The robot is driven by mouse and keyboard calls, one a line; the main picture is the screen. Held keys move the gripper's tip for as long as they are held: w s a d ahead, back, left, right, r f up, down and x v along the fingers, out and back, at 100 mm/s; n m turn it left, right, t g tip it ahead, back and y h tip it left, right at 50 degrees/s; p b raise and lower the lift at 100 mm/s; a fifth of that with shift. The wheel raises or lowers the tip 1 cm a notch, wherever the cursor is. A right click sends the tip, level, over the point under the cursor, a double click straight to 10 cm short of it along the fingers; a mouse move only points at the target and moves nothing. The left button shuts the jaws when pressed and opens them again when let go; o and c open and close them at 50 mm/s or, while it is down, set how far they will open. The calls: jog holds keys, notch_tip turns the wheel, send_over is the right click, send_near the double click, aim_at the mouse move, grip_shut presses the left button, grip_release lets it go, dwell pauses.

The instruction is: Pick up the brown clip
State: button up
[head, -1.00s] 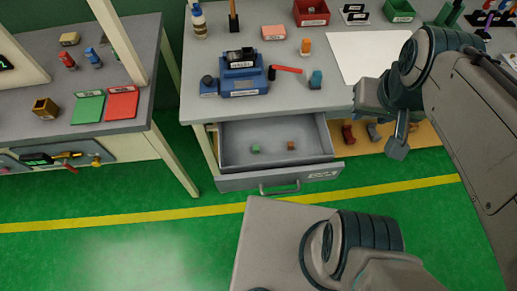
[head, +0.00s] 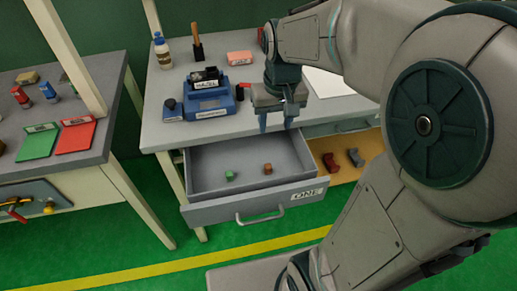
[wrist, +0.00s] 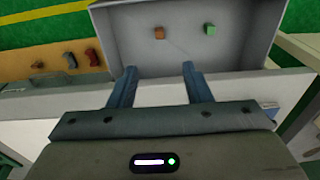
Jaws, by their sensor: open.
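The brown clip (head: 267,169) lies on the floor of the open grey drawer (head: 250,213), right of a small green clip (head: 230,175). In the wrist view the brown clip (wrist: 159,33) is left of the green clip (wrist: 210,29), both beyond my fingertips. My gripper (head: 277,126) is open and empty, fingers pointing down, above the drawer's back right and near the table edge. In the wrist view its two fingers (wrist: 158,68) are spread apart, with the drawer behind them.
The drawer's walls and labelled front surround the clips. A blue device (head: 208,100) stands on the grey table close left of my gripper. Dark red and grey pieces (head: 331,162) lie on a wooden shelf right of the drawer. Green floor is open in front.

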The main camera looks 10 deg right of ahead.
jog(key=g+b, duration=0.1)
jog(key=b, duration=0.2)
send_over(268, 166)
notch_tip(268, 166, down, 7)
notch_tip(268, 166, down, 14)
jog(key=shift+r+b, duration=0.15)
jog(key=shift+b, duration=0.75)
grip_shut()
